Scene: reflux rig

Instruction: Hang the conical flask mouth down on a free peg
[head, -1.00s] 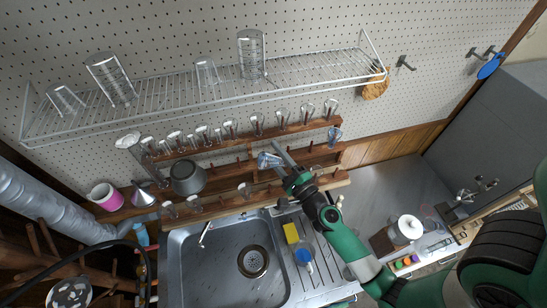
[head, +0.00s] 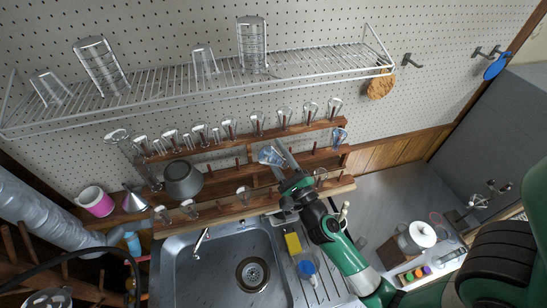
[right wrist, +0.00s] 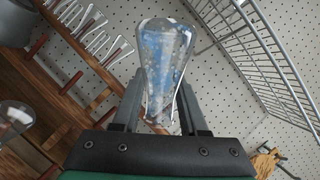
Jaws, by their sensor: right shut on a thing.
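The clear conical flask with blue patches (head: 270,156) is held by my right gripper (head: 282,162) in front of the wooden peg rack (head: 225,208). In the right wrist view the flask (right wrist: 165,55) has its wide end away from the gripper (right wrist: 155,110) and its narrower part between the fingers. It is clear of any peg as far as I can see. Bare pegs show on the rack's middle row, such as the one by the gripper's right (head: 314,147). My left gripper is not in view.
Several glass flasks hang along the rack's top row, and a few on the lower row. A grey vessel (head: 184,180) hangs at the left. A wire shelf (head: 170,92) with glassware is above. The sink (head: 215,258) lies below, with a yellow sponge (head: 292,243) beside it.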

